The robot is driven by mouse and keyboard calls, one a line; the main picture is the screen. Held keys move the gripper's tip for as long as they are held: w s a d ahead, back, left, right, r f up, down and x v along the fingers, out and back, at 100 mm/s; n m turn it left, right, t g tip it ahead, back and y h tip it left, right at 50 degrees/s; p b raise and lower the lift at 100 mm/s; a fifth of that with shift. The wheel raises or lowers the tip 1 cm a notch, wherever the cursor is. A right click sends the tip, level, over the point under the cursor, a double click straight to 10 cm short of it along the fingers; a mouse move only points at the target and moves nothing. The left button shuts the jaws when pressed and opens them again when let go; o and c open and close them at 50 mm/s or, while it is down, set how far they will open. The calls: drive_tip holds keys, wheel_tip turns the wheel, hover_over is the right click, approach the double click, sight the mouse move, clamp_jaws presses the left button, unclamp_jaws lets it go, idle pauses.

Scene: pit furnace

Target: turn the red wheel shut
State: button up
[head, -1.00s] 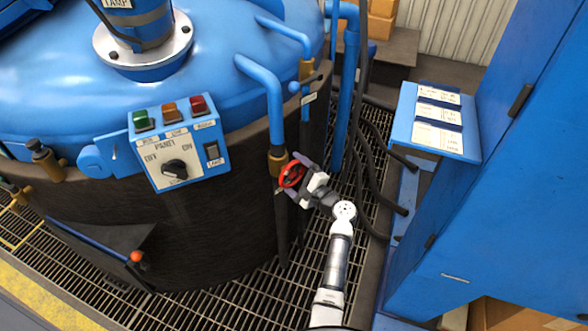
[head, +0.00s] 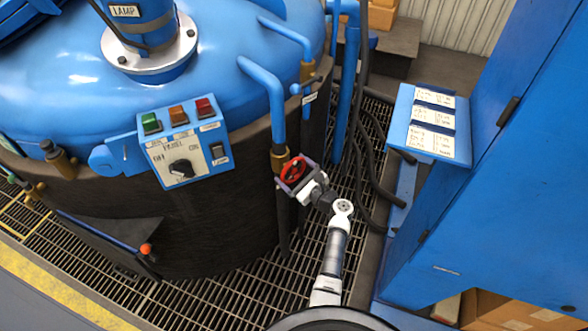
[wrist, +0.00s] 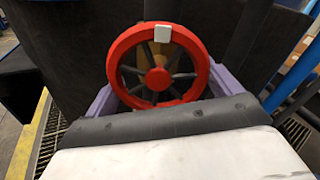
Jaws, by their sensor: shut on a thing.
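The red wheel (head: 293,170) sits on a brass valve at the lower end of a blue pipe, on the furnace's right side. In the wrist view the red wheel (wrist: 158,67) faces me, with dark spokes, a red hub and a white mark on its rim slightly right of the top. My gripper (head: 296,178) is at the wheel, and its purple fingers (wrist: 158,95) stand on either side of the wheel's lower half. It is shut on the wheel. The dark palm edge hides the bottom of the rim.
A control panel (head: 185,152) with buttons and a knob is left of the wheel. A blue cabinet (head: 490,170) with a sloped label shelf (head: 432,122) stands on the right. Dark hoses (head: 372,190) hang behind my arm. Grating (head: 240,285) covers the floor.

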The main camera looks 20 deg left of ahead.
drive_tip(key=shift+f, duration=0.1)
idle(0.4)
drive_tip(key=o, duration=0.7)
drive_tip(key=shift+d, duration=0.15)
drive_tip(key=b+v, duration=0.2)
drive_tip(key=v, duration=1.1)
drive_tip(key=shift+s+d+b, duration=0.25)
drive_tip(key=shift+d+b, duration=0.05)
drive_tip(key=shift+b, duration=0.1)
